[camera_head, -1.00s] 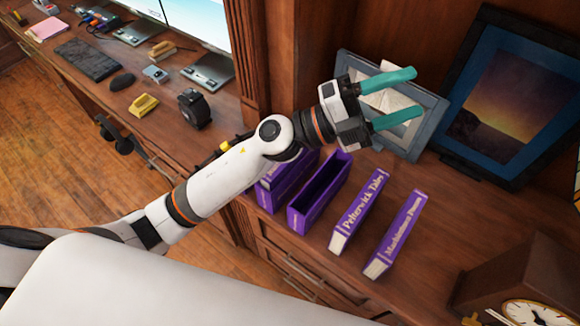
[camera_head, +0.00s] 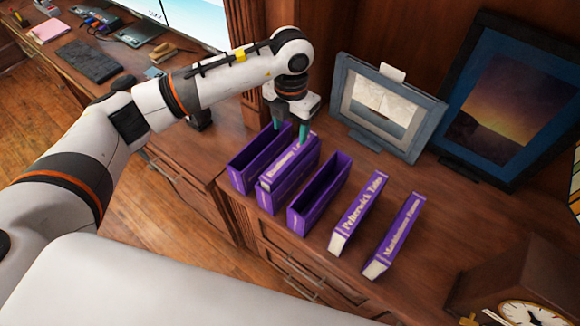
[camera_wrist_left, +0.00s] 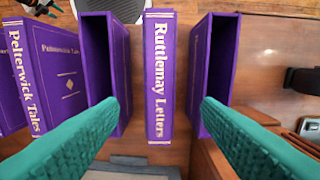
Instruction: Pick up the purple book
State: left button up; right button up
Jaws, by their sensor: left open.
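Several purple books and cases stand in a row on the wooden desk. The purple book titled Ruttlemay Letters (camera_head: 288,168) stands between two open, empty purple cases, one at left (camera_head: 246,170) and one at right (camera_head: 312,203). My left gripper (camera_head: 290,133) points down above its far end, open and empty. In the left wrist view, the book's spine (camera_wrist_left: 159,75) faces up midway between the green fingers. The fingers appear apart from it. Pelterwick Tales (camera_head: 358,214) and another purple book (camera_head: 395,236) stand further right. My right gripper is out of view.
A grey picture frame (camera_head: 348,124) and a dark-framed sunset picture (camera_head: 455,148) stand behind the row. A wooden clock (camera_head: 500,270) is at the lower right. A lower desk at left holds a keyboard (camera_head: 88,60) and small items.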

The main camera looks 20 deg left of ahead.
aim_at(290, 154)
pick_arm(q)
notch_tip(290, 154, down, 3)
jog(key=shift+f+p, duration=0.15)
jog(key=shift+p, duration=0.2)
notch_tip(290, 154, down, 5)
jog(key=shift+s+r+p, duration=0.1)
jog(key=shift+p, duration=1.1)
jog(key=shift+f, duration=0.3)
grip_shut()
jog(key=shift+r, duration=0.1)
